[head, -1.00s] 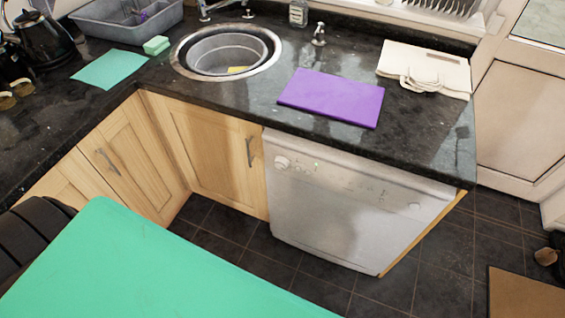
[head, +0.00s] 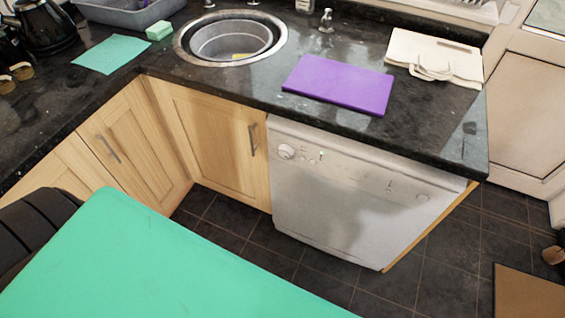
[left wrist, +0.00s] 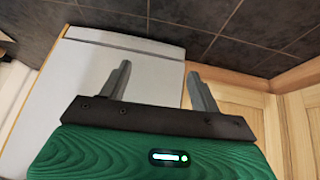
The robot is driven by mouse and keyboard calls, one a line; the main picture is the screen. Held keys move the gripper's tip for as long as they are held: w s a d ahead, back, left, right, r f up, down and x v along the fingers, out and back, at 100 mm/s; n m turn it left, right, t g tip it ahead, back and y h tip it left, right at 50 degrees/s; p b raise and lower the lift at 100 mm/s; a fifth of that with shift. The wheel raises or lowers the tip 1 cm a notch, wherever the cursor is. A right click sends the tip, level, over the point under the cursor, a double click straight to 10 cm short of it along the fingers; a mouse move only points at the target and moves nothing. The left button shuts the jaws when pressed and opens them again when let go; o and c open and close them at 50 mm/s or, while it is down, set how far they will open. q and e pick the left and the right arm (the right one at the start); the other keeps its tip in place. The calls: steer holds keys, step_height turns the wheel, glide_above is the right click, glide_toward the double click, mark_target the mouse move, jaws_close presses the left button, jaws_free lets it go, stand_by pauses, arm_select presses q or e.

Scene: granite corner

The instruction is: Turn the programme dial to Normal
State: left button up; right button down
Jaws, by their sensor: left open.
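The white dishwasher (head: 350,205) stands under the granite worktop, its door shut. Its round programme dial (head: 286,151) is at the upper left of the front panel; its markings are too small to read. A small green light shows on the panel to the right of the dial. In the left wrist view my left gripper (left wrist: 158,85) is open and empty, with part of the dishwasher (left wrist: 90,90) behind and to its left. The dial cannot be made out there. Neither gripper shows in the head view.
On the worktop are a purple board (head: 338,84), a round sink (head: 230,38), a cream board with a cloth (head: 434,58), a green mat (head: 108,55) and a green sponge (head: 159,31). Wooden cupboards (head: 215,145) adjoin the dishwasher. Dark floor tiles (head: 315,272) in front are clear.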

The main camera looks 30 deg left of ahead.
arm_select(q)
steer(key=w+r+n+t+b, duration=0.2)
steer(key=w+r+t, duration=0.1)
steer(key=w+r, duration=0.5)
steer(key=n+t+y+b, duration=0.1)
steer(key=n+t+b, duration=0.25)
steer(key=t, duration=0.45)
glide_toward(284, 156)
steer(key=w, duration=0.7)
steer(key=shift+w+f, duration=0.1)
steer(key=shift+w, duration=0.8)
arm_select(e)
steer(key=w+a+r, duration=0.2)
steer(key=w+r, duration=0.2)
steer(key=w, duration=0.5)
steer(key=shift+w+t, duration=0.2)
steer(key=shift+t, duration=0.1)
arm_select(q)
steer(key=shift+c, duration=0.2)
steer(key=c, duration=0.9)
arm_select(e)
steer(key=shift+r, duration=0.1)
